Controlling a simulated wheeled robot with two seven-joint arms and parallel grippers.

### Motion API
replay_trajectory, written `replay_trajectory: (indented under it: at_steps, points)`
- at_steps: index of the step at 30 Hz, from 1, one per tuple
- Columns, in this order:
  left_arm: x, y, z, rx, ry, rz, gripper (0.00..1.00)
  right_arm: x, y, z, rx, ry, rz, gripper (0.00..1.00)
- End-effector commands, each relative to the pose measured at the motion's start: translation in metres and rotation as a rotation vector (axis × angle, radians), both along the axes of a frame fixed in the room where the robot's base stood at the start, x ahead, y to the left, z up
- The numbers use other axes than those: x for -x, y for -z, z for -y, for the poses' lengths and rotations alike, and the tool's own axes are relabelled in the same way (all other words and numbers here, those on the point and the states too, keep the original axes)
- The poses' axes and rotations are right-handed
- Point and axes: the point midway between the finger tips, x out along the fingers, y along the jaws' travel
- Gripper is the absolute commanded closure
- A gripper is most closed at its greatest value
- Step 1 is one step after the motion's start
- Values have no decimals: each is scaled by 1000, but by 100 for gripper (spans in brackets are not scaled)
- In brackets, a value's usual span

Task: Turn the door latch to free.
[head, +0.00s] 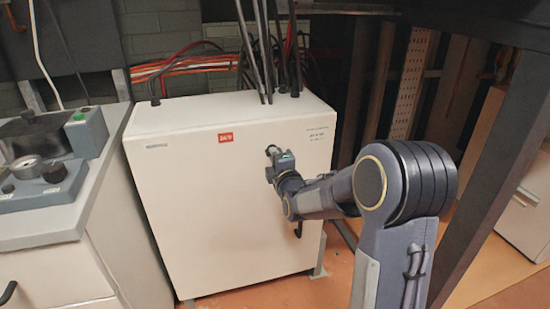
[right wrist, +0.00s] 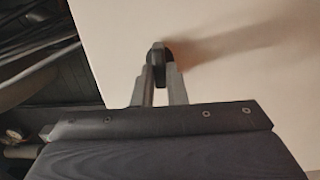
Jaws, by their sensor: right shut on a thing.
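The white cabinet (head: 190,200) stands in the middle of the head view, with its door facing me. My right gripper (head: 270,168) is up against the upper right of the door front. In the right wrist view its two fingers (right wrist: 160,75) are shut on the door latch (right wrist: 158,50), a small black knob on the pale door. The latch is mostly hidden behind the gripper in the head view, and its exact angle is hard to tell. My left gripper is not in view.
A black handle (head: 298,229) sits lower on the cabinet front, partly behind my forearm. Black pipes (head: 268,50) rise from the cabinet top. A grey counter (head: 40,225) with equipment stands at left. A dark post (head: 490,180) stands at right.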

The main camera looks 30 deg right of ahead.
Motion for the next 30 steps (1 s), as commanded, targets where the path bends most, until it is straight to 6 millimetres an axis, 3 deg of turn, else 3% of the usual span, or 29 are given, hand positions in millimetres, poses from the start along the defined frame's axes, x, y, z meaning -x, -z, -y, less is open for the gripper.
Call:
replay_trajectory:
  at_steps: [1,6,16,30]
  points:
    - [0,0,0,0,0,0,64,0,1,-1,3,-1,-2,86]
    - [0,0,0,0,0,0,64,0,1,0,1,-1,-1,66]
    - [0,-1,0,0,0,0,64,5,0,-1,-1,-1,-1,66]
    - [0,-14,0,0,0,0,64,71,-1,-18,-1,-1,-1,66]
